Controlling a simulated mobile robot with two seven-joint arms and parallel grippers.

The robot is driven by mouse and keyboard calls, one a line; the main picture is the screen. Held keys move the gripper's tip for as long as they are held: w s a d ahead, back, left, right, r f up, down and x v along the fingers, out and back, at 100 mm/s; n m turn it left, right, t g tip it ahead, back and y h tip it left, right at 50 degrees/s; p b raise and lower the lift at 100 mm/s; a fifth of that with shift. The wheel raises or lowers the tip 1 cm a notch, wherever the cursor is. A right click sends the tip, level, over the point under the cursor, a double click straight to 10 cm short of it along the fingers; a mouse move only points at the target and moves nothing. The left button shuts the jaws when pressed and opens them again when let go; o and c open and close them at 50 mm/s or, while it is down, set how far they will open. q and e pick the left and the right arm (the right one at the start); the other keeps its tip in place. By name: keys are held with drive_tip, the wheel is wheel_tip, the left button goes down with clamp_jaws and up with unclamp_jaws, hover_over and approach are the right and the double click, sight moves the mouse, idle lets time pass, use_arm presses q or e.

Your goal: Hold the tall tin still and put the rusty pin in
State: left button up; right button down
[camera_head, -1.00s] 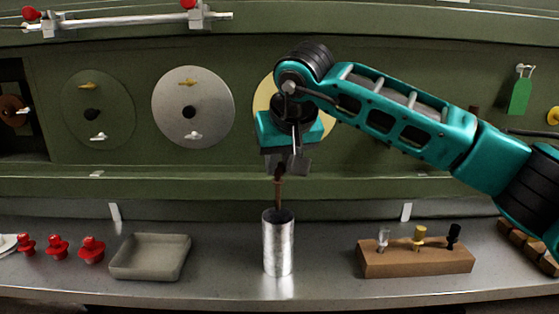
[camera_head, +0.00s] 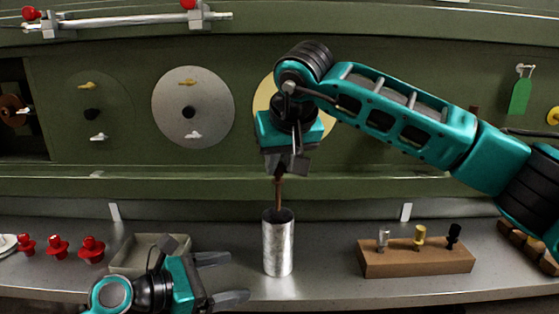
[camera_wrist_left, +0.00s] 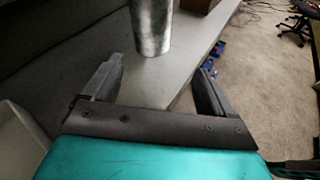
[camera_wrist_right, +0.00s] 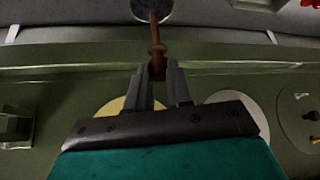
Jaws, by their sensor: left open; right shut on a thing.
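The tall tin (camera_head: 278,248) is a shiny metal cylinder standing upright on the bench; it also shows at the top of the left wrist view (camera_wrist_left: 152,25). My right gripper (camera_head: 280,172) is above it, shut on the rusty pin (camera_head: 279,192), which points down at the tin's dark open top. In the right wrist view the pin (camera_wrist_right: 156,45) runs from the fingertips (camera_wrist_right: 160,80) to the tin's mouth; I cannot tell how deep its tip is. My left gripper (camera_head: 238,278) is open and empty, left of the tin, its fingers pointing toward it without touching.
A grey tray (camera_head: 125,257) sits behind my left gripper, partly hidden by it. Several red knobs (camera_head: 57,248) are at the left. A wooden block (camera_head: 415,258) with silver, gold and black pins is at the right. The green panel (camera_head: 350,150) rises behind the bench.

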sight(266, 258)
use_arm(q)
drive_tip(key=shift+w+d+r+n, duration=0.3)
drive_tip(key=shift+w+n, duration=0.2)
drive_tip(key=shift+w, duration=0.1)
drive_tip(key=shift+w+d+r+n, duration=0.25)
drive_tip(key=shift+w+r+n, duration=0.05)
drive_tip(key=shift+w+n, duration=0.25)
drive_tip(key=shift+x, duration=4.95)
drive_tip(key=shift+a+f, duration=0.1)
drive_tip(key=shift+c, duration=0.3)
drive_tip(key=c, duration=0.6)
